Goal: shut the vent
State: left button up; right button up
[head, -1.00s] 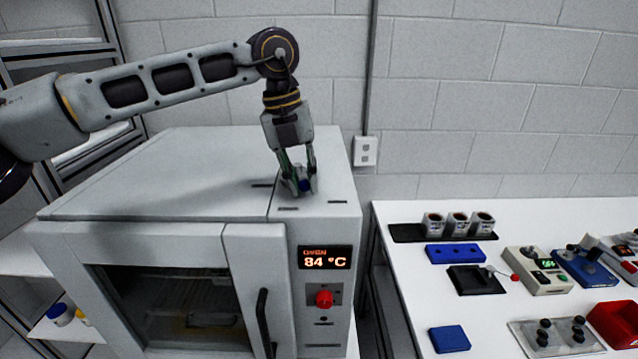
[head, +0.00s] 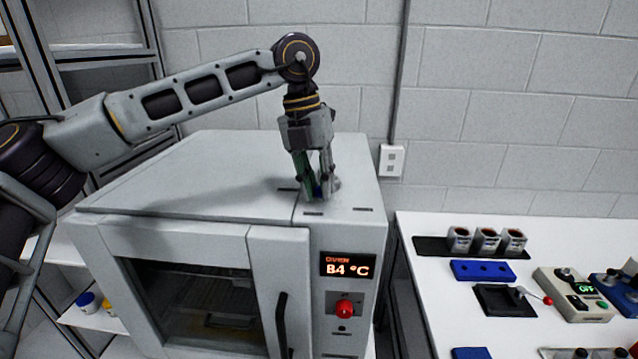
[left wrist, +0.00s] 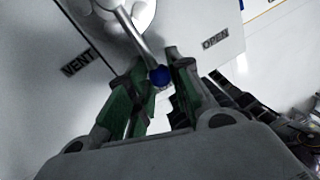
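The vent lever on the oven's top shows in the left wrist view as a metal rod (left wrist: 130,32) ending in a blue knob (left wrist: 160,77). The rod points between the VENT label (left wrist: 78,62) and the OPEN label (left wrist: 215,39). My left gripper (head: 318,194) reaches down to the oven's top, and its green-padded fingers (left wrist: 158,84) stand on both sides of the knob, seemingly closed on it. In the head view the fingers mostly hide the lever; a bit of blue shows between them. My right gripper is out of view.
The oven (head: 190,236) has its door closed, a lit display (head: 347,265) and a red knob (head: 344,308). A white table (head: 420,285) to the right holds a rack of cups (head: 486,240), a blue block (head: 483,271) and small devices. A wall stands behind.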

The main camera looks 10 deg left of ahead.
pick_arm(q)
jog(key=o, duration=0.4)
jog(key=shift+a, duration=0.1)
jog(key=shift+r, duration=0.15)
jog(key=shift+w+a+r, duration=0.1)
jog(key=shift+a+r, duration=0.3)
jog(key=shift+r, duration=1.5)
jog(key=shift+w+a+r, duration=0.1)
jog(key=shift+a+r, duration=0.25)
jog(key=shift+r, duration=1.6)
jog(key=shift+a+r, duration=0.4)
jog(key=shift+r, duration=1.5)
